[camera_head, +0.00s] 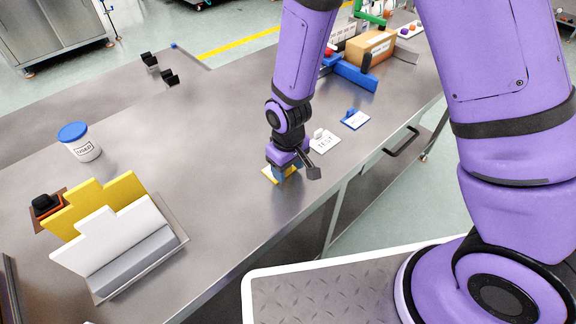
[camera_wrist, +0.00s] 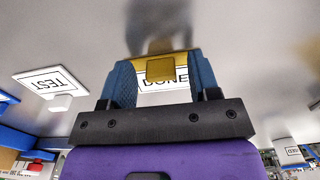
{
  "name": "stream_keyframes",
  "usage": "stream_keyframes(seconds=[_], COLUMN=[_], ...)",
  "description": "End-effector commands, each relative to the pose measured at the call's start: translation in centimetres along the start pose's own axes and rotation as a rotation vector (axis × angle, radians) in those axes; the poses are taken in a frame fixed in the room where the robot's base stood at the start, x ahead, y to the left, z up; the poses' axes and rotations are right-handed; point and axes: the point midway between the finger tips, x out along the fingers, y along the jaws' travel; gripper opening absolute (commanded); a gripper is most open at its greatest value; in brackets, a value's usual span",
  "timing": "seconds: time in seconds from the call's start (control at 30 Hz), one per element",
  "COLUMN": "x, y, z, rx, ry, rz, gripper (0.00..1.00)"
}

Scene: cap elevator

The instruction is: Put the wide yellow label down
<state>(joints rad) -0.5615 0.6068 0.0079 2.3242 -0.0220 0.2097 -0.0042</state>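The wide yellow label (camera_head: 267,176) lies flat on the steel table near its front edge, under my gripper (camera_head: 281,176). In the wrist view the label (camera_wrist: 143,61) shows a yellow border, a white face reading DONE and a raised yellow grip knob (camera_wrist: 160,69). My gripper's blue fingers (camera_wrist: 162,75) stand on either side of that knob, with a visible gap on both sides. The gripper is open. The fingers and wrist hide part of the label.
A white TEST label (camera_head: 325,143) and a blue-bordered label (camera_head: 355,121) lie to the right. A blue-lidded jar (camera_head: 83,148) and a holder (camera_head: 150,268) with yellow and white tabbed plates stand at left. The table's middle is clear.

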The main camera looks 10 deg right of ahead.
Motion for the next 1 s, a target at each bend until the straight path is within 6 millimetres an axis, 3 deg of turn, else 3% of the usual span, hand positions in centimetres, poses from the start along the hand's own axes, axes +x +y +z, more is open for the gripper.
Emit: stream_keyframes(seconds=[0.27,0.8,1.0], x=[-0.8,-9.4,-11.6], y=[0.0,0.0,0.0], z=[0.0,0.0,0.0], rx=[0.000,0.000,0.000], ry=[0.001,0.003,0.001], rz=[0.000,0.000,0.000], gripper=[0.56,0.56,0.56])
